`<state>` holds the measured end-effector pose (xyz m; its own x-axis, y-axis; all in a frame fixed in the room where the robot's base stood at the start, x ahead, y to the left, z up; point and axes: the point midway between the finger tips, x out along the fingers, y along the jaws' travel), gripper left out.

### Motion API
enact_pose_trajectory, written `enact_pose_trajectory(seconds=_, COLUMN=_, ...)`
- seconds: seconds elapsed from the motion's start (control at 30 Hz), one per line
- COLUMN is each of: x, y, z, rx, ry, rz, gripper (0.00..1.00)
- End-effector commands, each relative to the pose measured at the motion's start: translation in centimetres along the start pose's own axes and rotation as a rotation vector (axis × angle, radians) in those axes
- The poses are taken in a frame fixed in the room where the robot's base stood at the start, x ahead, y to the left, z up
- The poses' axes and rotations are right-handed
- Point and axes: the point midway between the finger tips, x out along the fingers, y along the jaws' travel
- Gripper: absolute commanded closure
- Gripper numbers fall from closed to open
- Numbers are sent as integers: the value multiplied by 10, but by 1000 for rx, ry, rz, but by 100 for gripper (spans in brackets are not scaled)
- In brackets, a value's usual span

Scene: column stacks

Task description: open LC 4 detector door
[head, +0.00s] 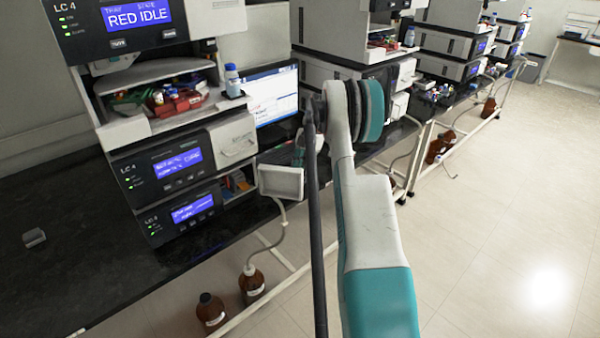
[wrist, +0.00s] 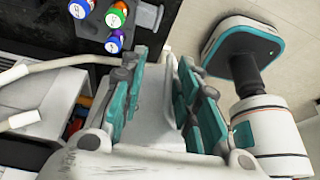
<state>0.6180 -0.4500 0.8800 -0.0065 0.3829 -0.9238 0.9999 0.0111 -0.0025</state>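The LC 4 stack stands at the left in the head view. The lower LC 4 module (head: 185,214) shows a lit blue screen. The white door (head: 282,182) at its right stands swung outward, and colourful parts show in the opening behind it. My gripper (wrist: 162,62) has its teal fingers apart in the wrist view. A pale panel (wrist: 153,100), which looks like the door, lies between them. I cannot tell whether either finger touches it. In the head view my arm largely hides the gripper.
The upper LC 4 module has a closed white front panel (head: 236,140). A monitor (head: 270,95) stands behind. Brown bottles (head: 210,312) sit on the floor below the bench, near a pale tube. Vials (wrist: 115,15) show in the wrist view.

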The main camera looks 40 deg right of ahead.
Motion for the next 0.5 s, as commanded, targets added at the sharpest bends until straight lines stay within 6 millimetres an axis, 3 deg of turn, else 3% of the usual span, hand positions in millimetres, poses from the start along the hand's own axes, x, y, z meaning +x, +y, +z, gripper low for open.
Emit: enact_pose_trajectory(seconds=0.5, x=-92, y=1, z=-1, rx=0, ry=2, rz=0, gripper=73)
